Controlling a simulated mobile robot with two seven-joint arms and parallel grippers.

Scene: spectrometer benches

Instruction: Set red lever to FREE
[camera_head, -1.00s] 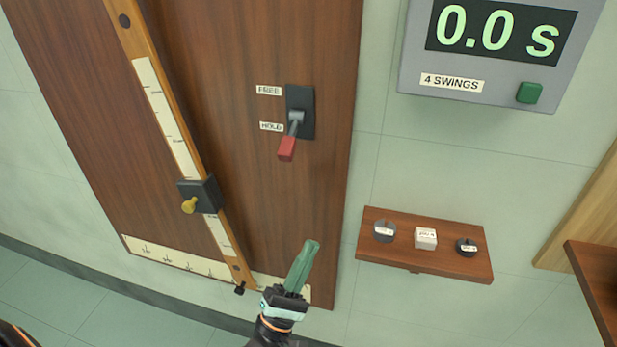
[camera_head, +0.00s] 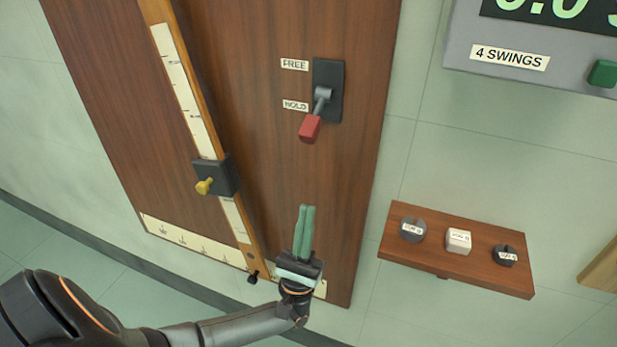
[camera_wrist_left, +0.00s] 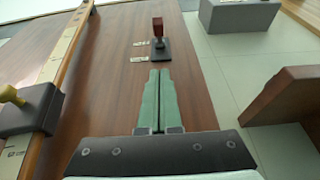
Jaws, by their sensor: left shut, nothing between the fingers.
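The red lever (camera_head: 310,128) is on a black plate (camera_head: 333,78) on the wooden board. Its red handle tilts down beside the HOLD label (camera_head: 295,105); the FREE label (camera_head: 294,64) is above. My left gripper (camera_head: 307,208) is shut and empty, its green fingers pointing up, below the lever and apart from it. In the left wrist view the fingers (camera_wrist_left: 157,72) point toward the red handle (camera_wrist_left: 157,27), with a gap between. My right gripper is not in view.
A wooden rail with a scale (camera_head: 184,90) and a black slider with a yellow knob (camera_head: 204,186) stands left of the lever. A small shelf (camera_head: 480,272) with several weights is at the right. A grey timer box (camera_head: 462,60) is at upper right.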

